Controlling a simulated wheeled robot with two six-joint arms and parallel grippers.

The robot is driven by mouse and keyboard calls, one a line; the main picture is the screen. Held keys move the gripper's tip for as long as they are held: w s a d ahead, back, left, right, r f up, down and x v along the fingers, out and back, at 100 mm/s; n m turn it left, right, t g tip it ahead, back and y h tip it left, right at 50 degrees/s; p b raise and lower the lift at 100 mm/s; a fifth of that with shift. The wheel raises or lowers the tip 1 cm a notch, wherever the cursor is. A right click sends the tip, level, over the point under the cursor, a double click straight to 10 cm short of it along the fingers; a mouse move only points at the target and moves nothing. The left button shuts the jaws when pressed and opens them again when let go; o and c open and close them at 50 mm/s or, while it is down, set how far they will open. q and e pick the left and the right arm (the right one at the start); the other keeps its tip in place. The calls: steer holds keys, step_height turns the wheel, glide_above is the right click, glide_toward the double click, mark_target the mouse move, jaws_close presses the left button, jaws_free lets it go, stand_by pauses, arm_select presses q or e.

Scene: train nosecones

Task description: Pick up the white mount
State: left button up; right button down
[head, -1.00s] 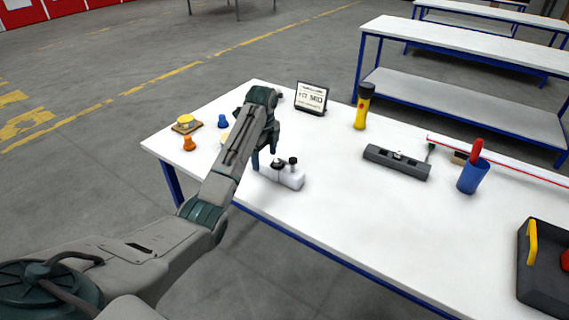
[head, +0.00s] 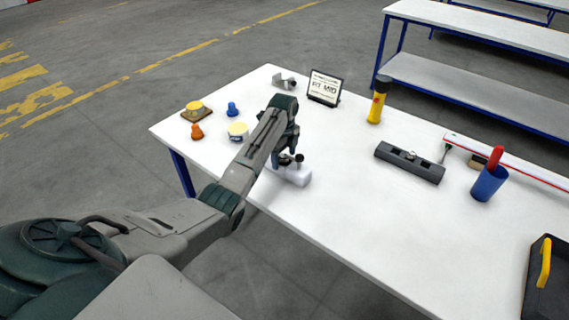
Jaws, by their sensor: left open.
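The white mount (head: 297,175) lies on the white table near its front edge, with black knobs on its top. My left gripper (head: 283,161) is open, right at the mount's left part. The arm and gripper hide some of the mount, and I cannot tell whether the fingers touch it. My right gripper is not in the head view.
On the white table (head: 350,215), a yellow part on a brown base (head: 195,110), an orange cone (head: 197,132), a blue cone (head: 232,109) and a white-and-yellow tub (head: 238,131) stand left. A sign (head: 324,88), yellow flashlight (head: 377,103), grey block (head: 410,162) and blue cup (head: 488,184) stand behind and right.

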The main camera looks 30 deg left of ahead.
arm_select(q)
steer(key=shift+s+d+f, duration=0.1)
steer(key=shift+s+f, duration=0.05)
steer(key=shift+f, duration=1.25)
steer(key=c, duration=1.2)
steer(key=shift+o, duration=0.2)
steer(key=shift+r, duration=0.1)
